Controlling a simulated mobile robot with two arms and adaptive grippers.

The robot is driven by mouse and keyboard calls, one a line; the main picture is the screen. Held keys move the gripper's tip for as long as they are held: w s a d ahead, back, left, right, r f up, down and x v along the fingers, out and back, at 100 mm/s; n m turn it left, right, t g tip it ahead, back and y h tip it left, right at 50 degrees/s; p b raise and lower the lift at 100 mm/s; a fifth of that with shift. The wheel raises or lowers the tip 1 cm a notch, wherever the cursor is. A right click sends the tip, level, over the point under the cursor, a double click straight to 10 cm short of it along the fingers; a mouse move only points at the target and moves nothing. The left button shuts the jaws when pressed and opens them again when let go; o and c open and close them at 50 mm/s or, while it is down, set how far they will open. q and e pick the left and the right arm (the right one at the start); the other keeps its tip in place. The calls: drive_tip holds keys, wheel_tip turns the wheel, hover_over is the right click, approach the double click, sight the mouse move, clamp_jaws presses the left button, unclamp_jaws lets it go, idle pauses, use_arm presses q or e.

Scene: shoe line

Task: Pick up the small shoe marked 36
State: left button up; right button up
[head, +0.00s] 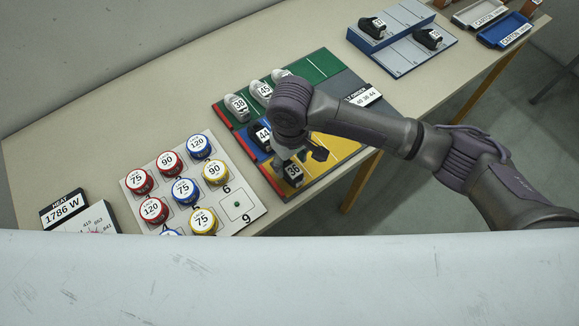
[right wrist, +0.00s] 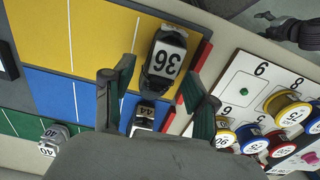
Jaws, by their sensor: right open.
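The small shoe marked 36 (head: 292,175) is black with a white label. It sits at the red-edged end of the yellow lane on the lane board (head: 345,158). In the right wrist view the shoe (right wrist: 166,58) lies just beyond the fingertips, roughly in line with the gap. My right gripper (head: 301,155) is open and empty above the board, close to the shoe; its spread fingers show in the right wrist view (right wrist: 155,100). The shoe marked 44 (head: 263,136) stands in the blue lane beside it, partly hidden by my arm. My left gripper (right wrist: 295,30) seems to show at the top right corner; its jaws are unclear.
Shoes marked 38 (head: 237,106) and 45 (head: 262,91) stand in the green lane. A board with several numbered round tins (head: 237,205) lies to the left. A blue-grey stepped stand (head: 400,57) with shoes stands behind right. Yellow lane space right of the shoe is clear.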

sight(290, 165)
drive_tip(key=shift+a+f, duration=0.1)
drive_tip(key=shift+f, duration=1.7)
drive_tip(key=c, duration=0.9)
drive_tip(key=shift+r, duration=0.1)
